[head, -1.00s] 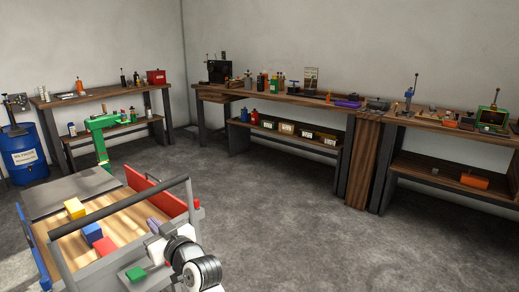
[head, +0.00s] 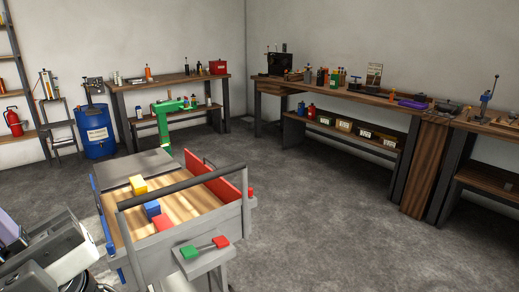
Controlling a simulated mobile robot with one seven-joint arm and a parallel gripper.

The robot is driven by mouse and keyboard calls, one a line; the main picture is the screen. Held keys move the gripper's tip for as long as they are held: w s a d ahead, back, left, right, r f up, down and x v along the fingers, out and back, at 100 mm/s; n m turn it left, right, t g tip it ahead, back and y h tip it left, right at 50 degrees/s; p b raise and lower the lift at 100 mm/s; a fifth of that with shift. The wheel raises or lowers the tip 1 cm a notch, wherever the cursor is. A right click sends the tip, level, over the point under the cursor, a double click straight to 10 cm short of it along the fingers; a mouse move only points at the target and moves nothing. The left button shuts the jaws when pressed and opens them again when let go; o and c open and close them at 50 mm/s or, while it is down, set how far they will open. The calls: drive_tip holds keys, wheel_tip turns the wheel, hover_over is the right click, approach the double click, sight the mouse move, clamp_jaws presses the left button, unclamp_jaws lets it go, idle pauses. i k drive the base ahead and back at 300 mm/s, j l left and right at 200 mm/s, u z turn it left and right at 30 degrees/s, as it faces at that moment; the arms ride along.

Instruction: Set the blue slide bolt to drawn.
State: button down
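I cannot make out a blue slide bolt for certain. The grey cart (head: 190,235) in front of me has a blue panel (head: 106,240) along its left side. A blue block (head: 152,208) sits on its wooden deck, between a yellow block and a red one. Whether any blue part there is a slide bolt is too small to tell. Grey and white parts of my own arm fill the lower left corner. I cannot see the fingertips of my gripper.
A red panel (head: 222,184) closes the cart's far right side. A small shelf with green and red blocks (head: 205,252) juts from its front. Benches line the walls; a blue drum (head: 96,133) stands back left. Floor right of the cart is clear.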

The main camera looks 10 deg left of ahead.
sight(110, 248)
drive_tip(key=u, duration=1.35)
drive_tip(key=i+j+u, duration=0.2)
drive_tip(key=u, duration=0.2)
drive_tip(key=i+j+u, duration=0.2)
drive_tip(key=u, duration=0.25)
